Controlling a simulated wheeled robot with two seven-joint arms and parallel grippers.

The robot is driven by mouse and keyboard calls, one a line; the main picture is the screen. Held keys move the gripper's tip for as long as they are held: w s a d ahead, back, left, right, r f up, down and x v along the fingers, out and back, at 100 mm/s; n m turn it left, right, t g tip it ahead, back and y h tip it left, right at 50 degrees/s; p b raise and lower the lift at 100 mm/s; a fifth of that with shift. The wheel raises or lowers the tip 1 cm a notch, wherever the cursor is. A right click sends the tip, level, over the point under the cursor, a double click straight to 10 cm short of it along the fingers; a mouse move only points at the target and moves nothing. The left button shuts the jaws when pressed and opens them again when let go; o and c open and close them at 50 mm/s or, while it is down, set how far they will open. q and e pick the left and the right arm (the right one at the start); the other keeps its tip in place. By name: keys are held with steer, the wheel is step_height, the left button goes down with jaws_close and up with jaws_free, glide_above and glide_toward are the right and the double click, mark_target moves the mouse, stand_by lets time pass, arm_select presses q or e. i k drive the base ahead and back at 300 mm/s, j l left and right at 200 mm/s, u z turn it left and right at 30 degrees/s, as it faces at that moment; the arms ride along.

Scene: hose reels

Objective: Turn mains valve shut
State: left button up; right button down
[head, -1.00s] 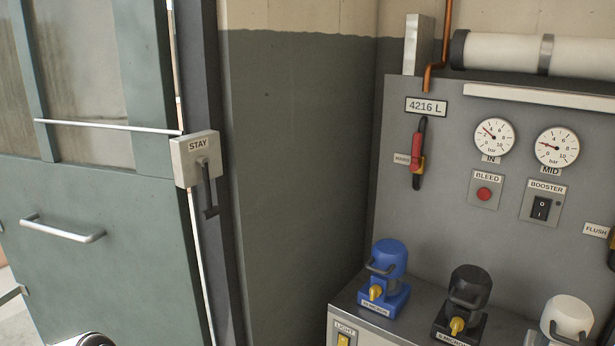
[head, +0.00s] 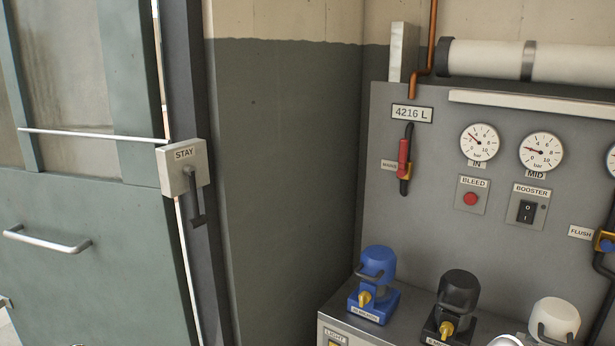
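The mains valve (head: 404,165) is on the grey panel, below the 4216 L plate (head: 411,113) and right of its small label (head: 388,165). It has a red lever lying upright along a short black pipe, with a yellow-orange body at its lower part. Nothing touches it. Neither of my grippers can be made out in the head view. A pale rounded edge shows at the bottom, right of centre, too cut off to identify.
The panel also carries two full gauges (head: 479,142), a bleed button (head: 471,199), a booster switch (head: 526,211) and a flush valve (head: 605,242). Blue (head: 379,266), black (head: 459,292) and white (head: 555,319) capped units stand below. A green door (head: 80,220) with a stay box (head: 183,168) is left.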

mark_target(401, 172)
steer(key=i+j, duration=0.15)
steer(key=i, duration=0.25)
steer(key=z, duration=1.85)
